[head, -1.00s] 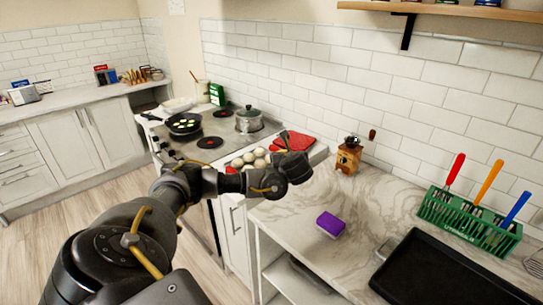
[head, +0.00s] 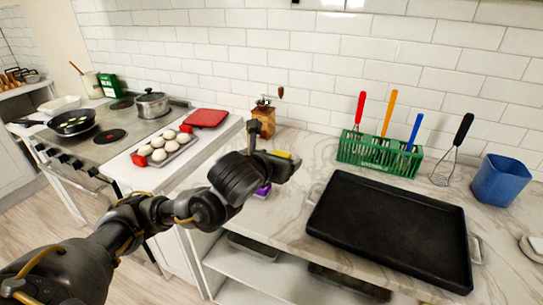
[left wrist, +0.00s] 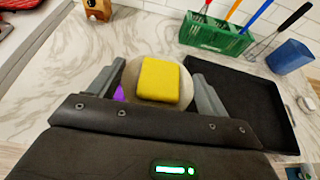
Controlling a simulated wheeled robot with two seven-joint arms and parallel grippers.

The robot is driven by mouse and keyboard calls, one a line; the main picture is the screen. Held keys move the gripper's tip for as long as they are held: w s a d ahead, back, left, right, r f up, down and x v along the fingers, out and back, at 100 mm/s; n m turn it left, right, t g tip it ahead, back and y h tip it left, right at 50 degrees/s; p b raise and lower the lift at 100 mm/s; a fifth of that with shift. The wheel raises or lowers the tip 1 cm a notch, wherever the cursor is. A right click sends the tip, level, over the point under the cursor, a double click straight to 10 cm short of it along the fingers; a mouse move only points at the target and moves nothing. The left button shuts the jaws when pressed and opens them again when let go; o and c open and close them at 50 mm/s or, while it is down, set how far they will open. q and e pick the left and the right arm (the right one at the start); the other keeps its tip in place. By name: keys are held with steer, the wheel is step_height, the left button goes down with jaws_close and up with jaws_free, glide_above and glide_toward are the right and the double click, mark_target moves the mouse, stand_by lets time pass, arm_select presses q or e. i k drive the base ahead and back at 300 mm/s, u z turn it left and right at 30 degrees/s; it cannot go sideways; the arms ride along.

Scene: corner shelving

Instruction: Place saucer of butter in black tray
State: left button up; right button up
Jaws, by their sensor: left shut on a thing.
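A yellow block of butter (left wrist: 159,80) sits on a pale round saucer (left wrist: 129,80) in the left wrist view. My left gripper (left wrist: 160,93) is shut on the saucer, one finger on each side. In the head view my left gripper (head: 288,164) is over the counter, left of the tray, with a bit of the yellow butter (head: 283,154) showing; the saucer is mostly hidden there. The black tray (head: 390,230) lies flat and empty on the marble counter. It also shows to the right in the left wrist view (left wrist: 245,95). My right gripper is not in view.
A purple sponge (head: 263,190) lies on the counter, partly behind my gripper. A green rack (head: 378,156) with coloured-handled utensils stands behind the tray. A whisk (head: 446,165) and blue cup (head: 500,180) are at right, a coffee grinder (head: 263,120) at back left.

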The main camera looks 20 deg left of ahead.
mark_target(378, 218)
steer(key=z, duration=2.7)
steer(key=i, duration=1.95)
steer(key=u, duration=3.4)
